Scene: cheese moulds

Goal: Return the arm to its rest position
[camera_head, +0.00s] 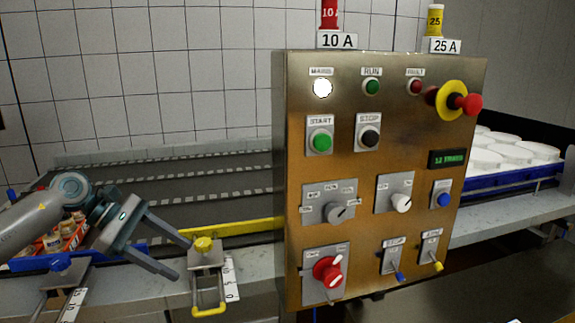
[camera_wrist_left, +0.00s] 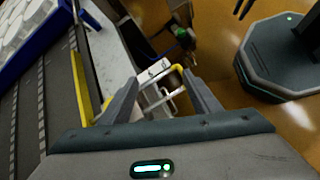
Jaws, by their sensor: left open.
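My left arm comes in from the left in the head view. Its gripper (camera_head: 183,258) is open, with its two fingers apart and pointing at a metal bracket (camera_head: 205,258) with a yellow knob and a yellow loop handle. In the left wrist view the open fingers (camera_wrist_left: 160,84) frame the same bracket (camera_wrist_left: 152,74), and nothing is held between them. Whether a fingertip touches the bracket cannot be told. My right gripper is not in view.
A brass control panel (camera_head: 350,225) with knobs, buttons and a red emergency stop stands right of the gripper. A conveyor (camera_head: 150,190) with a yellow rail (camera_head: 232,227) runs behind. White moulds (camera_head: 505,150) lie at right.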

